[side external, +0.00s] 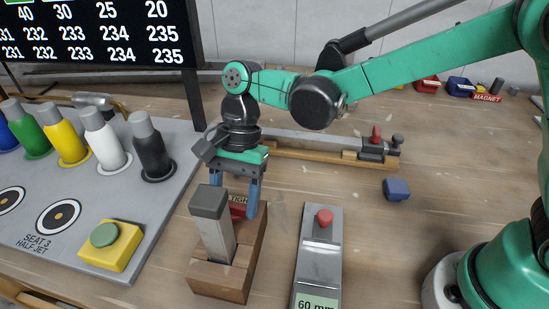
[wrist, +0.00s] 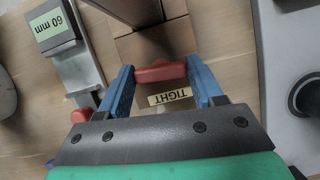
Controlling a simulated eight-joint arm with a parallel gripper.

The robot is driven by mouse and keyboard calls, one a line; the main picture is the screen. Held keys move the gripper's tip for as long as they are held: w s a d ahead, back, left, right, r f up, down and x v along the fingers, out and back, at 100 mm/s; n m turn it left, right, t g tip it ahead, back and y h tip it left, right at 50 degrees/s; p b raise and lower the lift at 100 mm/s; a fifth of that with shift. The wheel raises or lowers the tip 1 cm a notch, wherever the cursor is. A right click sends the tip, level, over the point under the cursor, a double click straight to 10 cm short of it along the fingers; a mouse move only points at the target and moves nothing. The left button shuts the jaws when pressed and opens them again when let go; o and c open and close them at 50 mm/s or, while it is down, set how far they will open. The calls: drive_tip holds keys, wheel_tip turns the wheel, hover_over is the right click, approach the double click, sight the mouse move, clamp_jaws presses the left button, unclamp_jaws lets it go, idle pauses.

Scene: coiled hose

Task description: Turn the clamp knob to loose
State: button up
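The red clamp knob (wrist: 160,72) is a short bar on the wooden block, beside a label reading TIGHT (wrist: 170,96). In the side view the knob (side external: 238,209) is partly hidden behind the grey-capped post. My gripper (wrist: 160,66) points down over the block, its two blue fingers wide apart at the knob's two ends. The knob nearly fills the gap; I cannot tell whether the fingers press on it. In the side view my gripper (side external: 235,205) is just behind the post.
The grey-capped post (side external: 211,225) rises close in front of my fingers. A metal gauge marked 60 mm (side external: 320,262) with a red knob lies to the right. A grey panel (side external: 150,215) with coloured nozzles and a green button (side external: 104,236) is on the left.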

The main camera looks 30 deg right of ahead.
drive_tip(key=c, duration=0.5)
drive_tip(key=shift+o, duration=0.2)
drive_tip(key=shift+n+g, duration=0.3)
drive_tip(key=shift+n, duration=0.5)
drive_tip(key=o, duration=1.3)
drive_tip(key=shift+h, duration=0.3)
drive_tip(key=shift+v, duration=2.8)
drive_tip(key=shift+d, duration=0.15)
